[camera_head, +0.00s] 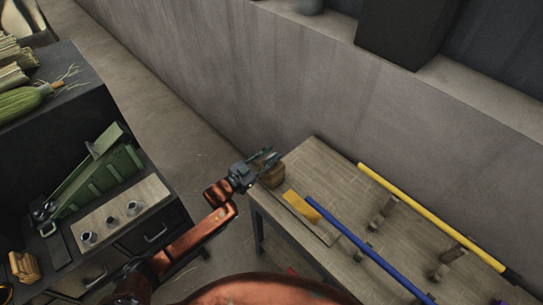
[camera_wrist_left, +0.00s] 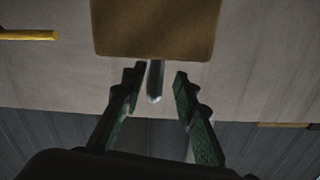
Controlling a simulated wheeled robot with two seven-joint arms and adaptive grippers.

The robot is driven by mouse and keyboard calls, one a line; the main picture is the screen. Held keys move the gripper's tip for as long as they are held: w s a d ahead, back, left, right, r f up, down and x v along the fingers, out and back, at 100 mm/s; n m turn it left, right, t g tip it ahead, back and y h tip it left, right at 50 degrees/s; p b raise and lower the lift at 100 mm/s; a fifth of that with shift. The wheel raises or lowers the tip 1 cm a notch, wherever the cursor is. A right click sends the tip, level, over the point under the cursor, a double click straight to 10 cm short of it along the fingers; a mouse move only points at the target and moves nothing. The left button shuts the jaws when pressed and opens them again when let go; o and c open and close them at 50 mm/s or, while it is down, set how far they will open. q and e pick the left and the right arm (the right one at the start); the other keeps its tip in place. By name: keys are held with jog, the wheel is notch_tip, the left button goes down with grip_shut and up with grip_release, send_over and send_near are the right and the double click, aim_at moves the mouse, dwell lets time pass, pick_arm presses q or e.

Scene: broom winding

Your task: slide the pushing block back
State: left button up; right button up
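The brown wooden block (camera_head: 272,176), which looks like the pushing block, sits at the near left corner of the wooden table (camera_head: 324,165). In the left wrist view the block (camera_wrist_left: 155,27) is just ahead of the fingers, with a short grey metal rod (camera_wrist_left: 155,82) sticking out toward me. My left gripper (camera_head: 266,157) is at the block in the head view. In the left wrist view its green fingers (camera_wrist_left: 161,72) are apart, one on each side of the rod, with gaps visible. My right gripper is not in view.
A yellow flat piece (camera_head: 301,206) lies beside the block. A blue pole (camera_head: 365,248) and a yellow pole (camera_head: 425,213) lie along the table. A grey wall (camera_head: 290,80) runs behind.

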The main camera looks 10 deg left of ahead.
pick_arm(q)
jog(key=shift+d, duration=0.1)
jog(key=v, duration=1.2)
